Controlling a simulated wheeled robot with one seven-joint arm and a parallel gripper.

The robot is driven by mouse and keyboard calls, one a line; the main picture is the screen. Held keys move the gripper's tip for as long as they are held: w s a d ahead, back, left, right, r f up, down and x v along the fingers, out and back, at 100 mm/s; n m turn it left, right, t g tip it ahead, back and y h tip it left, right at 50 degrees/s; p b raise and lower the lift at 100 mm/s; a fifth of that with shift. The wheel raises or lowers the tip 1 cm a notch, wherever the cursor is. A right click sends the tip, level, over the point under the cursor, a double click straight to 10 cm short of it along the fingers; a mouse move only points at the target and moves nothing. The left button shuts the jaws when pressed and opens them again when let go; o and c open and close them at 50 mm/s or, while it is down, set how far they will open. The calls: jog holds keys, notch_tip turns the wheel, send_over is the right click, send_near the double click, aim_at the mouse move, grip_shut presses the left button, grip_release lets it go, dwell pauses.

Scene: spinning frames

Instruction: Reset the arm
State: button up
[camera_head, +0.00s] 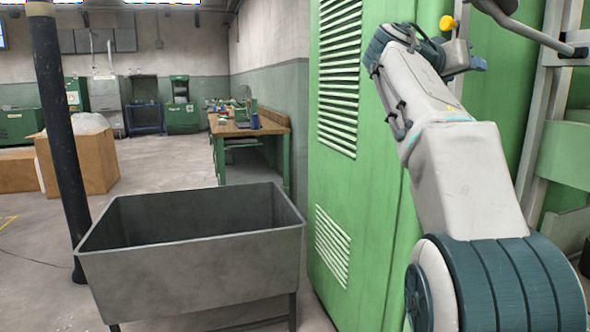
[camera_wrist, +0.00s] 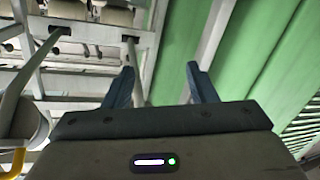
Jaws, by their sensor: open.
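My gripper (camera_wrist: 160,85) shows in the wrist view with its two blue-grey fingers spread apart and nothing between them. In the head view my arm reaches up on the right, in front of a green machine cabinet (camera_head: 375,190). The end of my gripper (camera_head: 478,64) shows partly there, high up near a yellow knob (camera_head: 447,23); its fingertips are hard to make out. In the wrist view the machine's pale frame (camera_wrist: 75,85) and green panel (camera_wrist: 265,50) lie beyond the fingers.
A grey metal bin (camera_head: 195,258) on legs stands at the front left of the cabinet. A dark post (camera_head: 60,140) rises on the left, by cardboard boxes (camera_head: 92,165). A wooden-topped workbench (camera_head: 235,128) stands farther back. Open floor lies between.

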jog(key=s+a+f+n+g+y+p, duration=0.2)
jog(key=s+a+f+y+p, duration=0.3)
jog(key=s+f, duration=0.4)
jog(key=s+a+f+n+g+y+p, duration=0.2)
jog(key=s+a+f+y+p, duration=0.3)
jog(key=s+f, duration=0.5)
jog(key=s+a+f+n+g+y+p, duration=0.2)
jog(key=s+a+f+n+y+p, duration=0.2)
jog(key=s+a+f+p, duration=0.3)
notch_tip(320, 180, down, 4)
jog(key=shift+s+f+y+p, duration=0.1)
jog(key=shift+s+y+p, duration=0.45)
jog(key=shift+s, duration=0.65)
jog(key=shift+d, duration=0.1)
